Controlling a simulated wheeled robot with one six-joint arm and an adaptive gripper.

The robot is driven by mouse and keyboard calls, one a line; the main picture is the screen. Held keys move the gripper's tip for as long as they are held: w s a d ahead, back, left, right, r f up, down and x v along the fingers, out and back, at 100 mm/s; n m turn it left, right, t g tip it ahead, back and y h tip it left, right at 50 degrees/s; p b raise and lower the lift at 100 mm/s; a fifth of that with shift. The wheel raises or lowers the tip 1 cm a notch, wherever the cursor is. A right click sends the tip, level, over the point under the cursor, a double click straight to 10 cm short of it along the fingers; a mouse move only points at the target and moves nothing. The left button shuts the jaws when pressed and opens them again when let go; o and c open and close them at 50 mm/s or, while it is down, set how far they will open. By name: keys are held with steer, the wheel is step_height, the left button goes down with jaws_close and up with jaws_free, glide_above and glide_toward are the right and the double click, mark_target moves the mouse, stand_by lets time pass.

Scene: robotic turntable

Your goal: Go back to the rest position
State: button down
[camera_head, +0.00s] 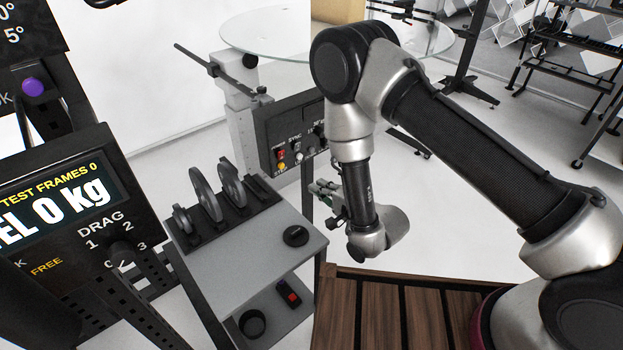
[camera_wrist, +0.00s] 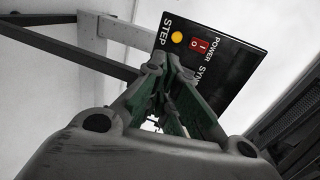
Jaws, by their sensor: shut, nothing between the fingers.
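My gripper (camera_head: 325,189) shows in the head view left of my wrist, partly hidden by the wrist and forearm. In the wrist view my gripper (camera_wrist: 167,66) has its fingertips together with nothing held between them. Its green-lined fingers point toward a black control panel (camera_wrist: 232,48). The panel carries a yellow STEP button (camera_wrist: 177,37) and a red POWER switch (camera_wrist: 200,45). In the head view the control panel (camera_head: 268,128) stands behind and left of the gripper, and my arm hides its right part. The gripper appears apart from the panel.
A grey stand (camera_head: 237,248) with upright discs (camera_head: 205,194) and a black knob (camera_head: 295,236) is left of my gripper. A glass turntable (camera_head: 265,42) is behind. A display box (camera_head: 62,200) fills the left. A wooden slatted surface (camera_head: 375,315) lies below.

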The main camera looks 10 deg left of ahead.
steer(key=shift+s+d+f, duration=0.1)
steer(key=shift+s+d, duration=0.35)
